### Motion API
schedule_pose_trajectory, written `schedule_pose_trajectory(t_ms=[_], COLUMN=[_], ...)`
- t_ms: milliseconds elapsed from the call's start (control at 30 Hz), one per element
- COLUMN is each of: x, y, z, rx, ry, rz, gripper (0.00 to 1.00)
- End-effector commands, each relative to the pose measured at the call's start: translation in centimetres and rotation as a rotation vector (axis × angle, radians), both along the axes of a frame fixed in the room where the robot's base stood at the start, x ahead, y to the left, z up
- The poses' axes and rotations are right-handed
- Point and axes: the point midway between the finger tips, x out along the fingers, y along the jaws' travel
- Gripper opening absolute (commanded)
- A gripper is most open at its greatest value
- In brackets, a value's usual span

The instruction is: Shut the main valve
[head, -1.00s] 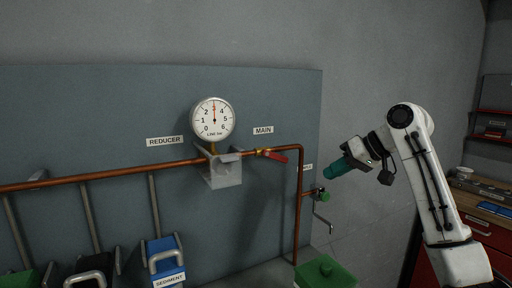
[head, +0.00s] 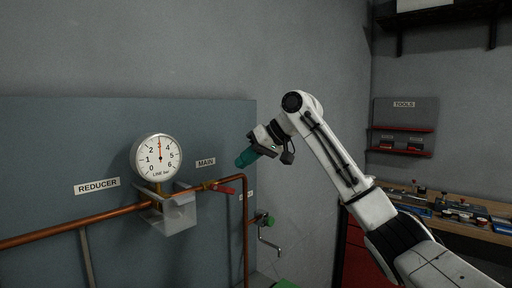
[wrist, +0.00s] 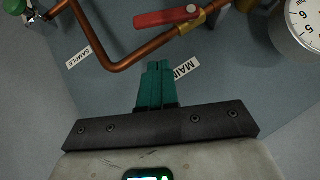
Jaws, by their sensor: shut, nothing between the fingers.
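The main valve's red lever (head: 231,178) sits on the copper pipe (head: 245,222) beside the MAIN label (head: 205,162). The lever lies about along the pipe. In the wrist view the red lever (wrist: 166,17) is at the top, on a brass body (wrist: 192,22), ahead of my fingers. My gripper (head: 241,162) has teal fingers and is above and right of the lever in the head view, apart from it. In the wrist view my gripper (wrist: 156,66) is shut and empty, in front of the MAIN label (wrist: 186,68).
A round gauge (head: 157,157) reads about 3, above a grey bracket (head: 174,213) at the left. A green-handled tap (head: 265,220) sticks out lower right of the lever. A tool bench (head: 470,208) stands at the right.

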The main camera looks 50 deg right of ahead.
Motion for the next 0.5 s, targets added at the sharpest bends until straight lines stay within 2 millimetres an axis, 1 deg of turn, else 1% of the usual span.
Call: schedule_pose_trajectory(t_ms=[100,200,300,500], x=[1.6,1.4,1.4,1.4], y=[0.7,1.3,1.7,2.3], z=[-1.3,-2.9,-3.9,-4.9], rx=[0.001,0.0,-0.001,-0.001], ry=[0.002,0.001,-0.001,-0.002], rz=[0.0,0.0,-0.001,0.0], gripper=[0.0,0.0,0.0,0.0])
